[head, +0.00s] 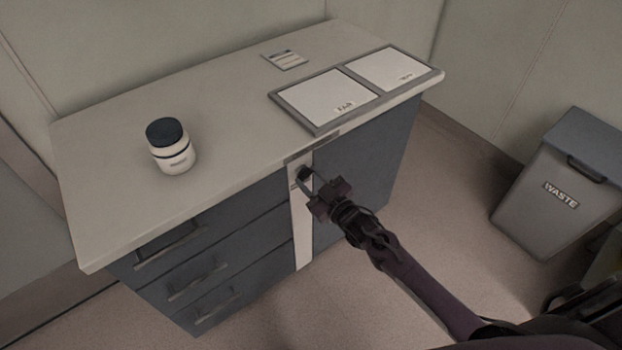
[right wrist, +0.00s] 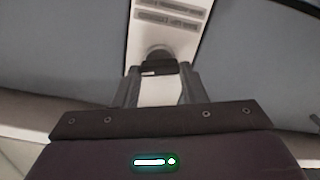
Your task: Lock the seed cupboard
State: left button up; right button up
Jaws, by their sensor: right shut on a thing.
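The cupboard (head: 355,165) is the blue-grey door part at the right of the counter unit, next to a pale vertical strip (head: 302,235). A small black key or knob (head: 304,173) sits near the top of this strip. My right gripper (head: 309,182) reaches it from the front right and is shut on it. In the right wrist view the dark knob (right wrist: 158,62) lies between the two fingers, against the pale strip (right wrist: 172,22). Whether it is turned cannot be told. My left gripper is not in view.
Drawers with handles (head: 198,285) fill the unit's left side. On the counter (head: 225,105) stand a white jar with a dark lid (head: 171,147), a small card (head: 284,60) and a two-part framed tray (head: 318,128). A grey waste bin (head: 545,200) stands at the right. The floor between is clear.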

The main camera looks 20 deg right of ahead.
jog(key=n, duration=0.3)
jog(key=shift+n, duration=0.4)
jog(key=n, duration=0.3)
jog(key=shift+a+f+n, duration=0.1)
jog(key=shift+n, duration=0.2)
jog(key=n, duration=0.5)
jog(key=shift+f, duration=0.1)
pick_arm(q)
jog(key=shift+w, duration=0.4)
pick_arm(e)
jog(key=shift+n, duration=1.1)
jog(key=shift+s, duration=0.1)
jog(key=o, duration=1)
